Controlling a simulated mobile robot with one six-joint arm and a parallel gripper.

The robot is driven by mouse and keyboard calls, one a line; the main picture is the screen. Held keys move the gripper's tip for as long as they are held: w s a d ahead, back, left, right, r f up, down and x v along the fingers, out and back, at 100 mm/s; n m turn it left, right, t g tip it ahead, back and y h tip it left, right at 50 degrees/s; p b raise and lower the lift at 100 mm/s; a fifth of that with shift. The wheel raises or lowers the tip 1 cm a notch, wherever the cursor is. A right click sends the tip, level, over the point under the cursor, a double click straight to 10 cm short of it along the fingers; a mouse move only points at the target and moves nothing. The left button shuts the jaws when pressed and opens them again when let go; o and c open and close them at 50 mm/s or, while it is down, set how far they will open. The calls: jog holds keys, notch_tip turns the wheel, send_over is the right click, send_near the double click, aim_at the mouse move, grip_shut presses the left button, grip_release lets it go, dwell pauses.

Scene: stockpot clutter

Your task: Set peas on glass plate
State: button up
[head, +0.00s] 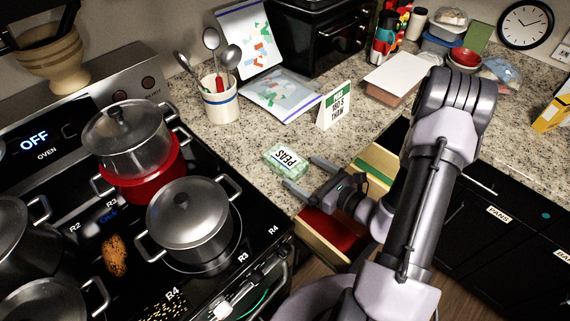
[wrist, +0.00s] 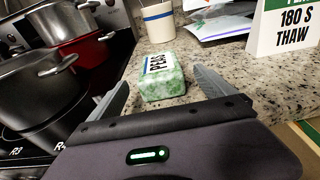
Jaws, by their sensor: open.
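The peas (head: 287,158) are a small green-and-white block with a "PEAS" label, lying on the granite counter near its front edge. They also show in the wrist view (wrist: 163,88), straight ahead between my two fingers. My gripper (head: 299,172) is open, with its fingertips just in front of the peas or at their near end. I cannot tell whether either finger touches them. I cannot make out a glass plate in either view.
A "180 S THAW" sign (head: 334,105) stands behind the peas, near a black oven-like box (head: 318,40). A utensil crock (head: 220,102) stands behind left. Steel pots (head: 188,222) crowd the stove at left. An open drawer (head: 322,238) lies below my gripper.

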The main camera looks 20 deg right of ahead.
aim_at(286, 158)
jog(key=x, duration=0.5)
jog(key=b+x, duration=0.1)
jog(key=x, duration=0.2)
jog(key=shift+a+r, duration=0.1)
jog(key=shift+r, duration=0.3)
grip_shut()
jog(key=shift+r, duration=0.15)
